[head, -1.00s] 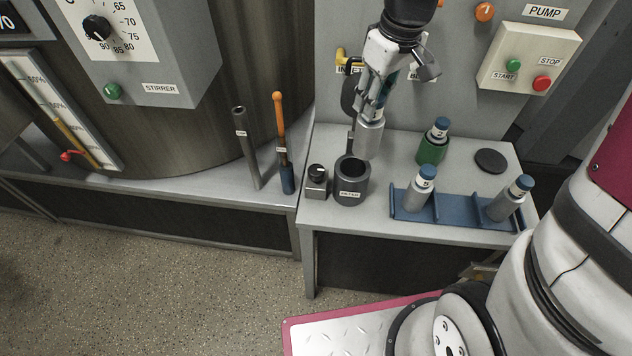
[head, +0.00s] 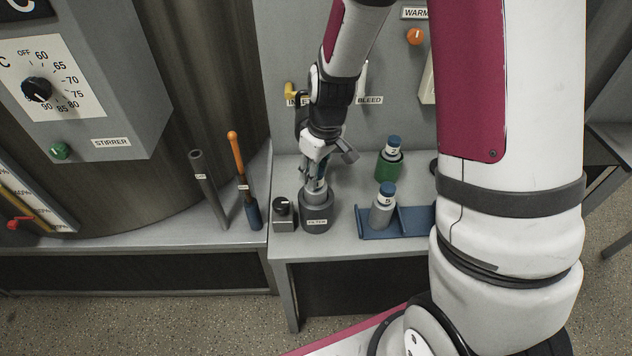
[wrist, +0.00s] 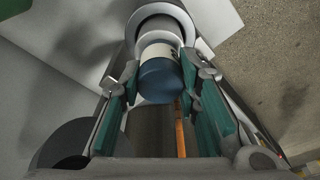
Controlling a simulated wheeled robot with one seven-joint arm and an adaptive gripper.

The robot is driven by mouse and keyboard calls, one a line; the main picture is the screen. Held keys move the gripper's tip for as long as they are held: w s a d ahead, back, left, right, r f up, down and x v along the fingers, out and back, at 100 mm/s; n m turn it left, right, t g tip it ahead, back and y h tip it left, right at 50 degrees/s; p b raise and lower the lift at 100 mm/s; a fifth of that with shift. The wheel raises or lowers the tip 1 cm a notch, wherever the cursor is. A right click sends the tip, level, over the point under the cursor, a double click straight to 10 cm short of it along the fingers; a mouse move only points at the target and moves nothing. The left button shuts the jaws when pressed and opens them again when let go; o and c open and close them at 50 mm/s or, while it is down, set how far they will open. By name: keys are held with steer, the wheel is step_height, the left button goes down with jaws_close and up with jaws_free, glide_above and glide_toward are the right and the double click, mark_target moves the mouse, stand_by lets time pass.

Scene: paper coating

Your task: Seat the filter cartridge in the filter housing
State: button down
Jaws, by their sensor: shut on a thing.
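The filter housing (head: 317,222) is a dark grey open cylinder labelled FILTER, upright near the front left of the bench. My gripper (head: 318,176) is directly above it, pointing down, shut on the filter cartridge (head: 316,188). The cartridge is a grey cylinder with a white band and a blue cap. In the wrist view the blue cap (wrist: 162,82) sits between the green finger pads, and the housing rim (wrist: 185,18) shows around the cartridge body. The lower end is hidden at the housing mouth; I cannot tell how deep it is.
A small dark-topped block (head: 284,216) stands close left of the housing. A blue rack (head: 408,222) with a blue-capped cartridge (head: 382,208) is to the right. A cartridge in a green holder (head: 388,166) stands behind. Rods stand farther left.

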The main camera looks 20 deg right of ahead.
mark_target(322, 189)
steer(key=shift+f, duration=2)
steer(key=c, duration=1.2)
jaws_free()
steer(key=s+r+m+t, duration=0.1)
steer(key=s+r, duration=0.3)
steer(key=r, duration=0.7)
steer(key=s+r+m+t, duration=0.1)
steer(key=s+r, duration=0.3)
steer(key=r, duration=0.8)
steer(key=s+r+m+t, duration=0.1)
steer(key=s+r+m, duration=0.2)
steer(key=s+r, duration=0.4)
steer(key=s, duration=0.5)
steer(key=shift+s+t+h, duration=0.35)
steer(key=shift+t+h, duration=0.05)
